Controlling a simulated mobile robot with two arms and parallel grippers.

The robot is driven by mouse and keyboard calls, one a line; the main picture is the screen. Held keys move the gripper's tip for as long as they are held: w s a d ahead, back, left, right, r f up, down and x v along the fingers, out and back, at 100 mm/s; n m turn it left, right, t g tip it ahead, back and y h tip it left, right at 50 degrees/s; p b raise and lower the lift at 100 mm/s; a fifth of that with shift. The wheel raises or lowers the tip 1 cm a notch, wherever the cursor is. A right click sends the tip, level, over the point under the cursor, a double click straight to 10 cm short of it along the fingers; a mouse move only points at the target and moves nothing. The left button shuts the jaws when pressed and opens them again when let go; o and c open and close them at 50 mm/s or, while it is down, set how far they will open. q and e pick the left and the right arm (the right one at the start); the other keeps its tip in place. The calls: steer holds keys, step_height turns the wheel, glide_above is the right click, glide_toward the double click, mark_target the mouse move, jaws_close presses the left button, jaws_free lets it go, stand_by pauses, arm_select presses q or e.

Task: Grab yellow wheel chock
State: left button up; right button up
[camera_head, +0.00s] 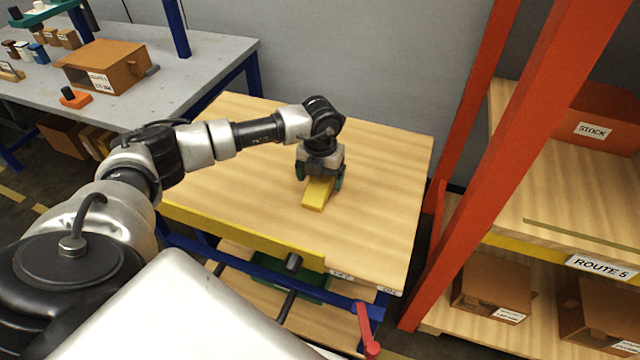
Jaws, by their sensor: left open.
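The yellow wheel chock (317,193) lies on the wooden top of a workbench (370,240), near its middle. It is wedge-shaped, and its far end is hidden under my gripper. My left gripper (320,184) points down over the chock, with one dark green-tipped finger on each side of it. The fingers are open, and I cannot tell whether they touch the chock. My right gripper does not show.
An orange-red rack (455,170) with stock boxes stands close on the right. A grey table (180,70) with an orange-brown box (105,66) is at the back left. A grey wall is behind the bench. The benchtop around the chock is clear.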

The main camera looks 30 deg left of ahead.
mark_target(320, 185)
arm_select(q)
steer(key=shift+s+f, duration=0.1)
steer(key=shift+f, duration=1.45)
steer(key=shift+c, duration=0.5)
steer(key=c, duration=0.9)
steer(key=shift+c, duration=0.4)
steer(key=shift+r, duration=0.2)
